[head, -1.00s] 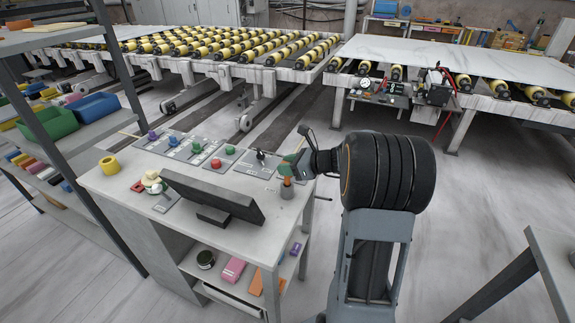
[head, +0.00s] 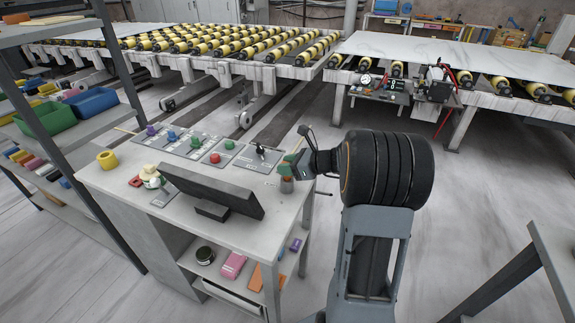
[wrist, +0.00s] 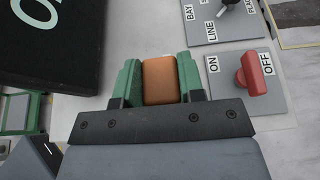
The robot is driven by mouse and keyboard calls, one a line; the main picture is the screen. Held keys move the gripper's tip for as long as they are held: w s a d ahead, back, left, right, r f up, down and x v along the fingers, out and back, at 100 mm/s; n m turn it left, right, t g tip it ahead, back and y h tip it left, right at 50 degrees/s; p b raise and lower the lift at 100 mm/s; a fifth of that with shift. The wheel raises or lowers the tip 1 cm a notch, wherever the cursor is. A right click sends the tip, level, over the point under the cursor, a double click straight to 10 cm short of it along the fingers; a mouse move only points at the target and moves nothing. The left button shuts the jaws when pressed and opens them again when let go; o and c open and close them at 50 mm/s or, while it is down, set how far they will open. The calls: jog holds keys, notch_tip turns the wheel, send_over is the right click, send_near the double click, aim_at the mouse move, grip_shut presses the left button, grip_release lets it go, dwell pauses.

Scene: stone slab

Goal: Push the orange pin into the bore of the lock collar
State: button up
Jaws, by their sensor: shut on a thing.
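The orange pin (wrist: 160,80) is between the two green fingers of my gripper (wrist: 160,82) in the wrist view, which are shut on it. In the head view my gripper (head: 289,168) is at the right end of the desk, directly above the lock collar, a small grey cylinder (head: 287,187). The pin's lower part is at the collar's top, with little orange showing between fingers and collar. The collar's bore is hidden, so I cannot tell how deep the pin sits. The collar does not show in the wrist view.
A dark monitor (head: 210,190) stands on the desk left of the collar. Control panels with coloured knobs (head: 190,145) lie along the desk's back, and a red knob (wrist: 255,72) shows in the wrist view. A yellow ring (head: 107,160) sits at the desk's left.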

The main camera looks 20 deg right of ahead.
jog(key=shift+f+b, duration=0.7)
jog(key=shift+f, duration=0.25)
jog(key=o, duration=1.1)
jog(key=shift+s+d, duration=0.1)
jog(key=v, duration=1.3)
jog(key=shift+s+d+r, duration=0.15)
jog(key=shift+s+d, duration=0.05)
